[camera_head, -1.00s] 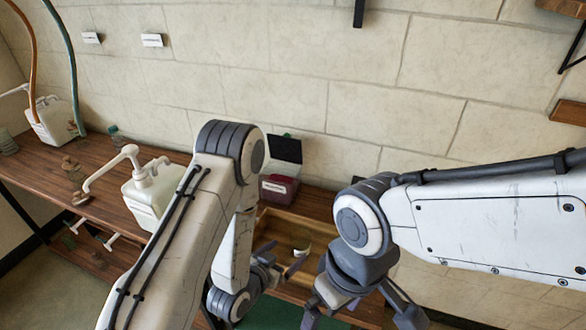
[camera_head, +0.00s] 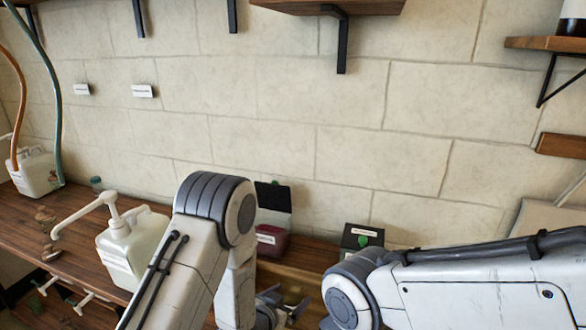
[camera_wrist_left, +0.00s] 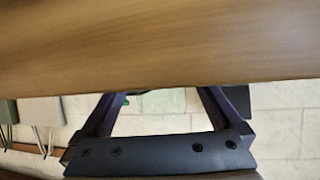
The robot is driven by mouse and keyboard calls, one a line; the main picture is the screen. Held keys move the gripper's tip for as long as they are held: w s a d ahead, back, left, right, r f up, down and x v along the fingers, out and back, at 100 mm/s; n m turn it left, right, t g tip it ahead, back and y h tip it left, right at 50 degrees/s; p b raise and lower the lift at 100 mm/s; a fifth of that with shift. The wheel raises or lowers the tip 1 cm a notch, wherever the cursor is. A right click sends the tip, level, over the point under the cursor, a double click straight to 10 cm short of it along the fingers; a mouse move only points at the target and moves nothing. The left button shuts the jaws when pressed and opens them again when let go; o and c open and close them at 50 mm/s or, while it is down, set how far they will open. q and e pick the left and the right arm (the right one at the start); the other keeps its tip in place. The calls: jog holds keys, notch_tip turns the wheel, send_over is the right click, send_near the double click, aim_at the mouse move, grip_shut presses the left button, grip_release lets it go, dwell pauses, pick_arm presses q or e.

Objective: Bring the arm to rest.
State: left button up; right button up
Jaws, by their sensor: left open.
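My left arm (camera_head: 185,265) comes in from the bottom left of the head view and bends down in front of the bench. My left gripper (camera_head: 287,303) shows low in the head view, partly behind the arm and cut by the lower edge. In the left wrist view the left gripper (camera_wrist_left: 165,95) has its two dark fingers spread, with nothing between them. A brown wooden surface (camera_wrist_left: 160,50) fills the top of that view. My right arm (camera_head: 490,285) comes in from the right, and its gripper is below the frame.
A white pump bucket (camera_head: 132,250) stands on the wooden bench (camera_head: 85,238), left of my left arm. Another bucket (camera_head: 33,172) with hoses stands farther left. A dark red box (camera_head: 271,240) and a dark box with a green mark (camera_head: 360,238) stand near the wall.

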pick_arm(q)
jog(key=x, duration=0.3)
jog(key=shift+w+d+f, duration=0.1)
jog(key=shift+w+f, duration=0.05)
jog(key=shift+w, duration=0.05)
jog(key=shift+w+f, duration=0.15)
jog(key=shift+f, duration=0.15)
jog(key=shift+r, duration=0.1)
